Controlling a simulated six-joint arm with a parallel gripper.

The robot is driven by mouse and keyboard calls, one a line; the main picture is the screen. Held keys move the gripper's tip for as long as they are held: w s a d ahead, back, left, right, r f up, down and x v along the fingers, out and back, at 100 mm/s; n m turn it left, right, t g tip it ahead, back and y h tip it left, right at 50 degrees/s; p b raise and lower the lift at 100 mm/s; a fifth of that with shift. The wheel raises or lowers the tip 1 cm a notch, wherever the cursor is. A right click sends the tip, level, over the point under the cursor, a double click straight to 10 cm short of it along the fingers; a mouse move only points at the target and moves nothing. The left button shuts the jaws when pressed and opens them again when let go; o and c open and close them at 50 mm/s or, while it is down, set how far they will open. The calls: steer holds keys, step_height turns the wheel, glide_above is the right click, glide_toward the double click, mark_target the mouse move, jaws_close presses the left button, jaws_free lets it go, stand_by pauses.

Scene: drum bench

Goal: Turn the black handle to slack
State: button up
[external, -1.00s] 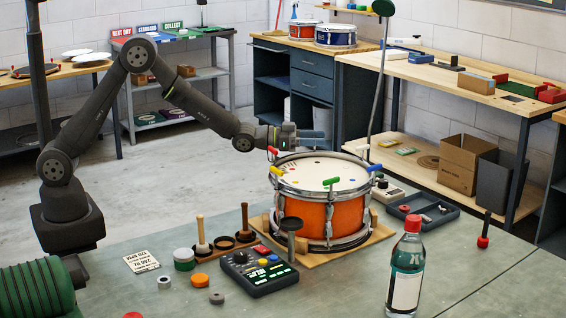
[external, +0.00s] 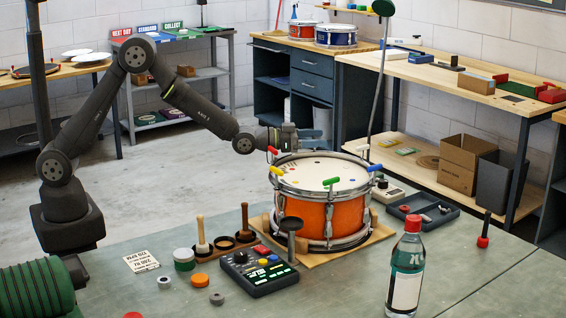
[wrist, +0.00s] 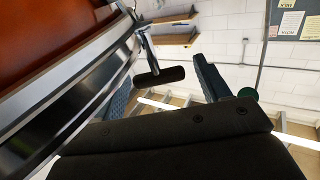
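The black handle (wrist: 160,76) is a dark crossbar on a metal stem at the drum's rim in the wrist view. In the external view I cannot make it out; the far rim is partly behind my gripper. The orange drum (external: 315,216) stands upright on a wooden base, with red (external: 272,150), yellow (external: 276,171), green (external: 331,182), blue (external: 375,167) and white (external: 363,147) handles round its top. My gripper (wrist: 165,88) is open, a finger showing on either side of the black handle. It also shows at the drum's far side in the external view (external: 311,135). I see no clear contact.
A mixer-like box (external: 258,271), mallets in a wooden stand (external: 221,243) and a bottle (external: 405,270) stand near the drum. A dark tray (external: 424,208) lies to its right. A tall thin stand (external: 376,90) rises behind the drum.

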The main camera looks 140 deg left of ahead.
steer(key=shift+a+m+t, duration=0.1)
steer(key=shift+m+t, duration=0.2)
steer(key=shift+t, duration=0.1)
steer(key=shift+m+t+h, duration=0.4)
steer(key=shift+t+h, duration=0.1)
steer(key=shift+h, duration=0.1)
steer(key=v, duration=1.8)
steer(key=w+a+r+n+g+h, duration=0.1)
steer(key=a+r+n+g+h, duration=0.15)
steer(key=a+n, duration=0.45)
steer(key=w+a+r+n+g+h, duration=0.1)
steer(key=w+a+r+n+g, duration=0.1)
steer(key=a+n+g, duration=0.35)
steer(key=w+d+r+n+h, duration=0.2)
steer(key=r+n+h, duration=0.1)
steer(key=r+n, duration=0.3)
steer(key=w+d+r+n+h, duration=0.2)
steer(key=d+r+n+h, duration=0.1)
steer(key=r+n, duration=0.3)
steer(key=shift+r+g+h, duration=0.3)
steer(key=shift+r+h, duration=0.05)
steer(key=shift+r, duration=0.65)
steer(key=shift+w+d+n, duration=0.1)
steer(key=shift+d+n, duration=0.05)
steer(key=shift+n, duration=0.1)
